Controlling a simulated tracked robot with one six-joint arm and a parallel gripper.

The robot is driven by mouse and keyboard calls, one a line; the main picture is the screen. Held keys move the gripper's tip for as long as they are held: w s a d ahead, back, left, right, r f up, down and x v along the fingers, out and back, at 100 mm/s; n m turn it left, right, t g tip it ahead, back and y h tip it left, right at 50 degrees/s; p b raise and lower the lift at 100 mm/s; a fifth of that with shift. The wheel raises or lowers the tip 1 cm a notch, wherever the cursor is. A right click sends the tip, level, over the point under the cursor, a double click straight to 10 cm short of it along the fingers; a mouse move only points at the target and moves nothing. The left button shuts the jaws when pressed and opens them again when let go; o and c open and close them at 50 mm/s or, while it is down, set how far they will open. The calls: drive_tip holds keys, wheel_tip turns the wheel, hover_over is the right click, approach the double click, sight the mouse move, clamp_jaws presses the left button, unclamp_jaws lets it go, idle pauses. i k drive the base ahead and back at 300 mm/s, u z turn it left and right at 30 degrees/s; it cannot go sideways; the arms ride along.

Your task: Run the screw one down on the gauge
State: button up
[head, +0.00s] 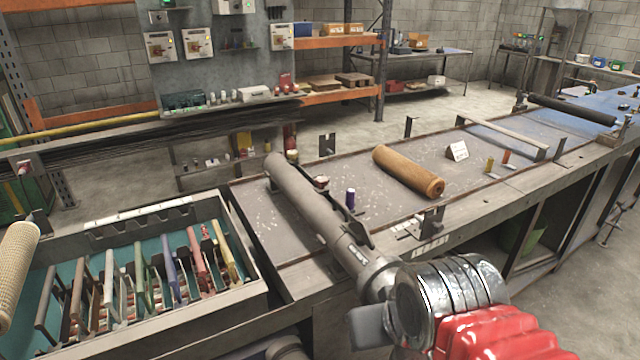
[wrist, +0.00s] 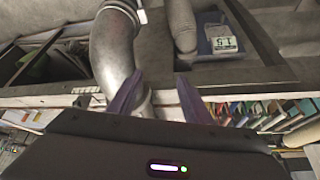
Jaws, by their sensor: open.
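My gripper (wrist: 160,76) shows in the wrist view as two purple fingers standing apart with nothing held between them. In the head view I cannot clearly make out its fingers. In the head view several coloured frame-shaped tools stand in a row in a tray (head: 245,308) at the lower left. No screw marked one can be made out in either view.
A brown roll (head: 408,172) lies on the long bench, with a small white card (head: 457,151) beside it. A small purple cylinder (head: 350,198) stands on the bench near my arm. A mesh tube (head: 17,272) is at the left edge. A dark roll (head: 571,109) is at the far right.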

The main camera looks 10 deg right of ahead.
sight(321, 181)
drive_tip(key=u, duration=3.3)
drive_tip(key=k, duration=0.85)
drive_tip(key=z, duration=0.1)
